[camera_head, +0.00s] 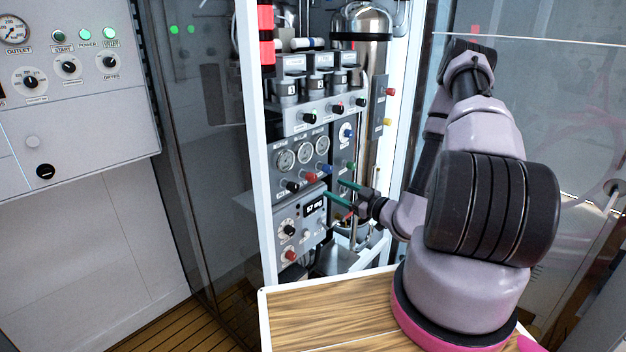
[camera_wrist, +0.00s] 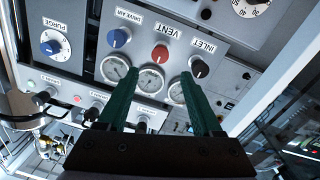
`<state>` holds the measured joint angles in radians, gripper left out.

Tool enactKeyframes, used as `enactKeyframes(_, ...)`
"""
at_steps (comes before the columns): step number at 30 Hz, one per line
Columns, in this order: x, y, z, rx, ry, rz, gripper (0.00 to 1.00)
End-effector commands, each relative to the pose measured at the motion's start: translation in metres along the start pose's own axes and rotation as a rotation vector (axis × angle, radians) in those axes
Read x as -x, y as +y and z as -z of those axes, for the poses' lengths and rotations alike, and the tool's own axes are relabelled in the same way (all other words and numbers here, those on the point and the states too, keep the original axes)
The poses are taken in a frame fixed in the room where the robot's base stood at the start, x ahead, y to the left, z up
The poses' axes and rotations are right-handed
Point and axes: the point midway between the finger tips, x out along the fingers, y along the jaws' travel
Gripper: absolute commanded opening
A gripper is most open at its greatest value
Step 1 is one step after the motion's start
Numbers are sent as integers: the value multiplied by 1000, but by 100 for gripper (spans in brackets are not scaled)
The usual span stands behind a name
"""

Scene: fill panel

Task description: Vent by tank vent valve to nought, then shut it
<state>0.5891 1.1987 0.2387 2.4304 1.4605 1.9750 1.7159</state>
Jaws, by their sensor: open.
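The red knob labelled VENT (camera_wrist: 160,53) stands on the grey panel, between a blue DRIVE AIR knob (camera_wrist: 118,38) and a black INLET knob (camera_wrist: 200,68). In the head view the red knob (camera_head: 311,177) is below three round gauges (camera_head: 304,153). My gripper (camera_wrist: 154,78) is open, its two green fingers apart with nothing seen between them. The fingers point towards the panel; the red knob appears between and beyond the tips, with no contact visible. The gripper (camera_head: 333,187) is just right of the knobs in the head view. The gauge readings are too small to tell.
A blue PURGE knob (camera_wrist: 50,47) is at left in the wrist view. The white cabinet post (camera_head: 256,150) stands left of the panel. A wooden top (camera_head: 325,310) lies in front.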

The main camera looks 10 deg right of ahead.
Motion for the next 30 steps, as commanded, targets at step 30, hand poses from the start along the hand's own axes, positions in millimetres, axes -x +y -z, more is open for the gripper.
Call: enactKeyframes(30, -98, -1, 2, 5, 3, 4, 40)
